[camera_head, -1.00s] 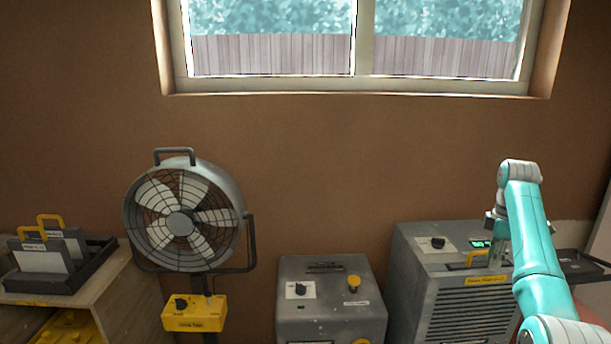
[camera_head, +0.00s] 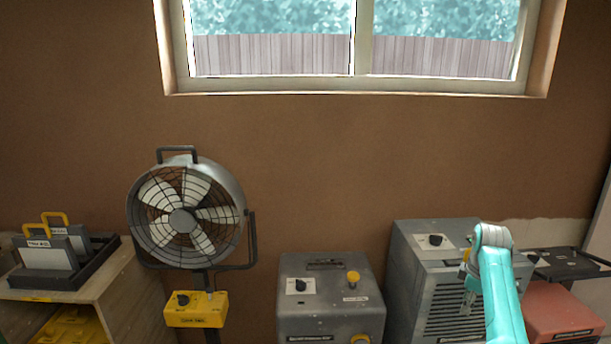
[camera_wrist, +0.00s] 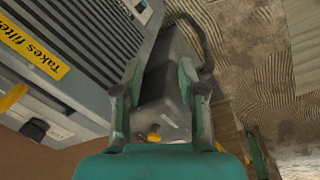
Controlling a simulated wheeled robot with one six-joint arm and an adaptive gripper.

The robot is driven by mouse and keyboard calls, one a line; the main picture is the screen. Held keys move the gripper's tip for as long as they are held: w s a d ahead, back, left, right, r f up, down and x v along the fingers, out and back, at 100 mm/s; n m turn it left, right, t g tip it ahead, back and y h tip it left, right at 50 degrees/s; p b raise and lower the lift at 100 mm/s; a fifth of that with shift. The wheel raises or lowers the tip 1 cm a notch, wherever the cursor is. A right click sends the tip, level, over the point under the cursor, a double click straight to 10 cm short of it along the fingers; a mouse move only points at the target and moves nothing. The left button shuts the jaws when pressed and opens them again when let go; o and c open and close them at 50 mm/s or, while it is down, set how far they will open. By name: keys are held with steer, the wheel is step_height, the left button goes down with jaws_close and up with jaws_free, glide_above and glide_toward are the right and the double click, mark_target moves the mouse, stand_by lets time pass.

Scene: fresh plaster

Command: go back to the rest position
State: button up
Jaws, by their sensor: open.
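My gripper (camera_wrist: 160,75) is open with nothing between its fingers. In the wrist view its two fingers point towards a grey box and the floor beyond. In the head view my gripper (camera_head: 467,300) hangs in front of the louvred face of a grey machine (camera_head: 415,268). The same machine fills the upper left of the wrist view, with a yellow label starting "Takes filter" (camera_wrist: 35,45). A yellow handle (camera_wrist: 12,97) shows at its left edge. My arm hides part of the machine's front in the head view.
A grey box with knobs (camera_head: 325,300) stands in the middle, and a fan (camera_head: 185,220) on a yellow-boxed stand is left of it. A bench (camera_head: 110,285) holds a dark tray with handled panels. A red box (camera_head: 560,310) and dark tray (camera_head: 568,262) are at right.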

steer(key=s+a+f+m+t, duration=0.1)
steer(key=s+a+f, duration=0.2)
steer(key=f, duration=0.5)
steer(key=s+a+f+m+t, duration=0.1)
steer(key=s+a+f, duration=0.2)
steer(key=f, duration=0.4)
steer(key=s+a+f+m+t, duration=0.1)
steer(key=s+a+f, duration=0.2)
steer(key=f, duration=0.5)
steer(key=s+a+f+m+t, duration=0.15)
steer(key=s+a+f, duration=0.3)
steer(key=s, duration=0.55)
steer(key=s+a+f+m+t, duration=0.15)
steer(key=s+a+f, duration=0.3)
steer(key=s, duration=0.45)
steer(key=s+a+r+m+t, duration=0.1)
steer(key=s+a+r+t, duration=0.2)
steer(key=s, duration=0.8)
steer(key=s+a+r+m+t, duration=0.1)
steer(key=s+a+r, duration=0.35)
steer(key=s, duration=0.55)
steer(key=s+a+r+m+t, duration=0.1)
steer(key=s+r, duration=0.6)
steer(key=r, duration=0.4)
steer(key=s+r+m+t, duration=0.2)
steer(key=s+r, duration=0.5)
steer(key=r, duration=0.4)
steer(key=shift+a+y, duration=0.3)
steer(key=shift+a, duration=0.05)
